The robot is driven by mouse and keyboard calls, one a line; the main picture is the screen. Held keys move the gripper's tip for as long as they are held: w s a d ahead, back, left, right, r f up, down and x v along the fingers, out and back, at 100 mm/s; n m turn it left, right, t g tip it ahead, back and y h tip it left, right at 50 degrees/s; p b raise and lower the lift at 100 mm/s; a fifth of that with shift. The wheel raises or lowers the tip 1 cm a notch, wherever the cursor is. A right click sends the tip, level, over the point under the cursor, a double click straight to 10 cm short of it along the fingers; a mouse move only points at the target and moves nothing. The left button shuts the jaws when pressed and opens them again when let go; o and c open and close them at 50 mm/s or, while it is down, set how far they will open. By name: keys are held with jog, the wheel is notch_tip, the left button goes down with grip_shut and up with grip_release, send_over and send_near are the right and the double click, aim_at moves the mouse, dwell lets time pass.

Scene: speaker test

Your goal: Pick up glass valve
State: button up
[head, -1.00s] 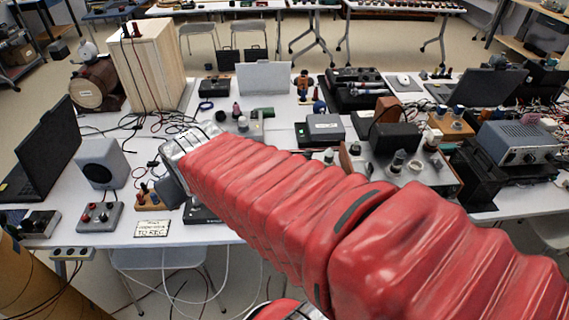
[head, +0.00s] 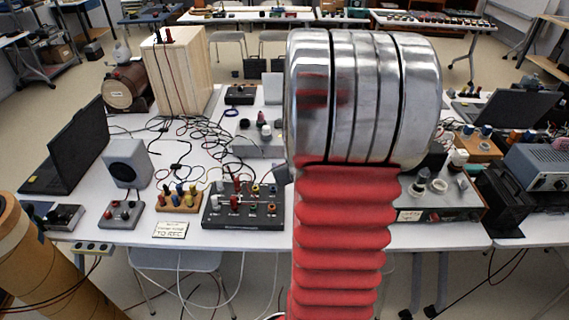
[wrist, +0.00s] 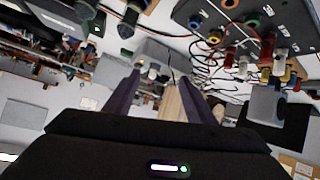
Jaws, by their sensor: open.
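I cannot pick out the glass valve for certain. Small grey and pale round pieces (head: 422,176) stand on top of a grey-green box (head: 440,208) right of my arm in the head view; one may be the valve, but they are too small to tell. In the wrist view two dark, rounded upright pieces (wrist: 127,22) show at the top, unclear in kind. My gripper (wrist: 158,78) is open, its two dark fingers apart with nothing held between them. In the head view my raised arm hides the gripper and the middle of the table.
A black panel of coloured terminals (head: 243,211) lies at the table's front, also at the wrist view's top right (wrist: 240,25). A grey speaker (head: 127,163), black laptop (head: 78,140) and wooden cabinet (head: 178,75) stand left. A grey instrument (head: 540,165) stands right. Loose cables cover the middle.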

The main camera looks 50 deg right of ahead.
jog(key=s+d+f+m+t, duration=0.1)
jog(key=s+d+f+t, duration=0.1)
jog(key=s+d+f, duration=0.4)
jog(key=shift+s+d+f+m+h, duration=0.4)
jog(key=shift+d+f, duration=0.1)
jog(key=shift+f, duration=0.2)
jog(key=shift+x, duration=4.3)
jog(key=shift+x, duration=2.65)
jog(key=shift+a, duration=0.1)
